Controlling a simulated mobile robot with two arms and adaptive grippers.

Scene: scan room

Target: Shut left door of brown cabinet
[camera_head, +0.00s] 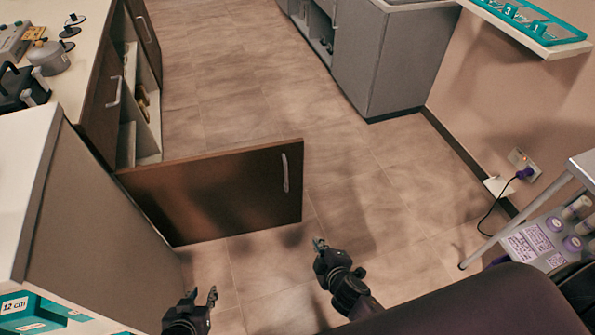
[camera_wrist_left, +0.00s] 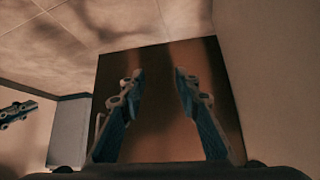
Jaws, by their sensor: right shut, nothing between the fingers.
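The brown cabinet (camera_head: 133,75) stands along the left side of the head view, with part of its pale interior showing. A brown door (camera_head: 215,190) with a silver handle (camera_head: 285,172) stands wide open across the floor. In the left wrist view the same door (camera_wrist_left: 160,65) fills the middle, behind the fingers. My left gripper (camera_head: 203,298) is open and empty on the near side of this door, apart from it. My right gripper (camera_head: 318,243) is shut and empty, over the floor just right of the door's lower free corner.
A light panel (camera_head: 100,230) closes in the left side beside my left arm. Another brown panel with a handle (camera_head: 113,92) is farther along the cabinet. A grey cabinet (camera_head: 385,60) and a cart (camera_head: 540,235) stand right. The floor beyond the door (camera_head: 250,90) is clear.

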